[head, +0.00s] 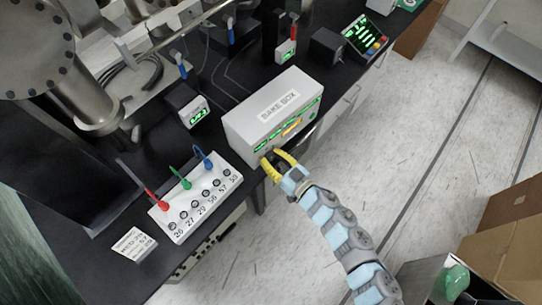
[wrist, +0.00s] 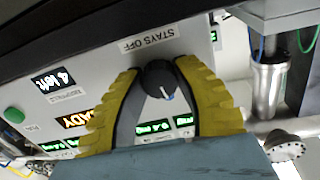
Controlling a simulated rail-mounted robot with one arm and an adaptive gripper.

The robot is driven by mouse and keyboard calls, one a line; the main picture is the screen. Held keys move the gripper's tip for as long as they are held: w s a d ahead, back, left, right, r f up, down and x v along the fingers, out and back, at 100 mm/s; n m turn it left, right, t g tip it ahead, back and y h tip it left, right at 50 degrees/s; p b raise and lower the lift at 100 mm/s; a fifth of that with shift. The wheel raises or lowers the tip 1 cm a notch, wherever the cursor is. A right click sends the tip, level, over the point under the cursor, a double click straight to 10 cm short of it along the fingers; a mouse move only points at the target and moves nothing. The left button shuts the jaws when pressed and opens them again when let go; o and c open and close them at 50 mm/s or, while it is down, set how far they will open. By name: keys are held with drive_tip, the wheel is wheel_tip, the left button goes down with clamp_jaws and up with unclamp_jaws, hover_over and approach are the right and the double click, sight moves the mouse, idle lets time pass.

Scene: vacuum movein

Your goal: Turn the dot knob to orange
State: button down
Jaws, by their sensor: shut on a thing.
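The white bake box (head: 250,118) stands at the bench edge in the head view, its front facing my gripper (head: 274,159). In the wrist view, a round black knob (wrist: 158,80) with a pale pointer mark sits on the box's front panel (wrist: 205,52). The two yellow fingers of my gripper (wrist: 160,66) are closed in on either side of the knob, shut on it. Small green-lit displays (wrist: 153,127) show just below the knob, partly hidden by the fingers; their text is hard to read. The knob is hidden in the head view.
A "STAYS OFF" label (wrist: 147,42), an orange "READY" display (wrist: 75,119) and a green button (wrist: 13,115) are on the panel. A white numbered box (head: 196,209) with red, green and blue plugs stands left of the bake box. Open floor (head: 400,150) lies right.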

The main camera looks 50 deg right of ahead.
drive_tip(key=n, duration=0.5)
drive_tip(key=shift+n, duration=0.3)
drive_tip(key=n+b, duration=0.1)
drive_tip(key=n, duration=0.3)
drive_tip(key=shift+n, duration=0.3)
drive_tip(key=shift+b, duration=0.3)
drive_tip(key=c, duration=0.7)
unclamp_jaws()
drive_tip(key=s, duration=1.2)
drive_tip(key=shift+a, duration=0.35)
